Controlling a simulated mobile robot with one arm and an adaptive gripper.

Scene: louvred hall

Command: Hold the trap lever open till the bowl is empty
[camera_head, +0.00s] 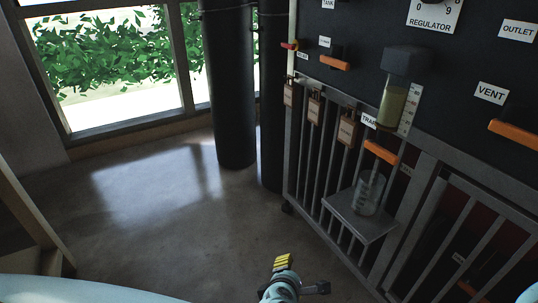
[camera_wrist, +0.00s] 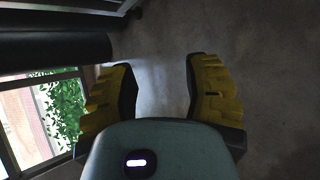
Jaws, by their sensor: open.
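The trap lever (camera_head: 381,152) is an orange handle below the TRAP label (camera_head: 368,121) on the dark panel. Above it hangs a clear bowl (camera_head: 391,105) under a dark cap, with pale yellowish liquid inside, beside a white scale. A clear glass jar (camera_head: 368,192) stands below the lever; I cannot tell whether it holds anything. My gripper (camera_head: 283,263) is low at the bottom centre, well apart from the lever and left of it. In the wrist view my gripper (camera_wrist: 160,80) is open, its yellow-padded fingers apart with only floor between them. Lever and bowl are not in the wrist view.
The jar stands on a small grey shelf (camera_head: 358,222) jutting from the barred frame. Brown tags (camera_head: 347,131) hang left of the lever. Another orange handle (camera_head: 515,133) is under the VENT label. Dark columns (camera_head: 232,90) stand behind left. The floor (camera_head: 160,210) is clear.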

